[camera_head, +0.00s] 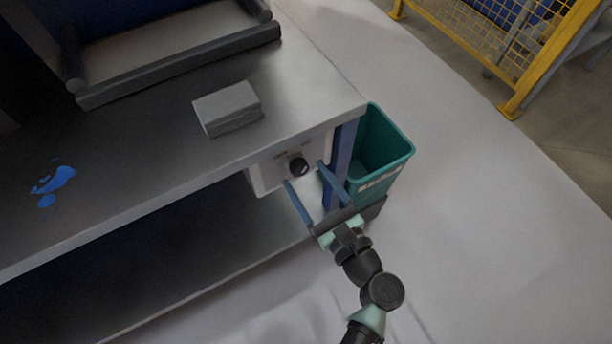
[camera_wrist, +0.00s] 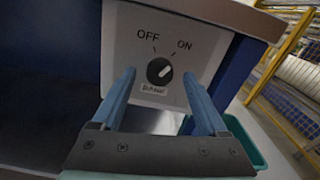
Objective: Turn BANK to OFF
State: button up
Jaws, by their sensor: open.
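A round black knob (camera_wrist: 160,71) sits on a pale panel (camera_wrist: 122,50) marked OFF at upper left and ON at upper right. Its white pointer leans up and right, towards ON. The small label (camera_wrist: 153,89) under it is blurred, and I cannot surely read BANK on it. In the head view the knob (camera_head: 298,167) is on the panel under the bench's front edge. My gripper (camera_head: 304,174) is open, with its two blue fingers spread to either side of the knob in view. I see no contact, and the remaining depth gap is hard to judge.
The steel bench top (camera_head: 160,140) overhangs the panel. A grey block (camera_head: 228,108) and a roller frame (camera_head: 180,65) are on it. A blue post (camera_head: 341,155) and a teal bin (camera_head: 385,170) stand just right of the panel. The floor at right is clear.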

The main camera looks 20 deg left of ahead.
jog(key=shift+w+a, duration=0.35)
jog(key=shift+a, duration=0.15)
grip_shut()
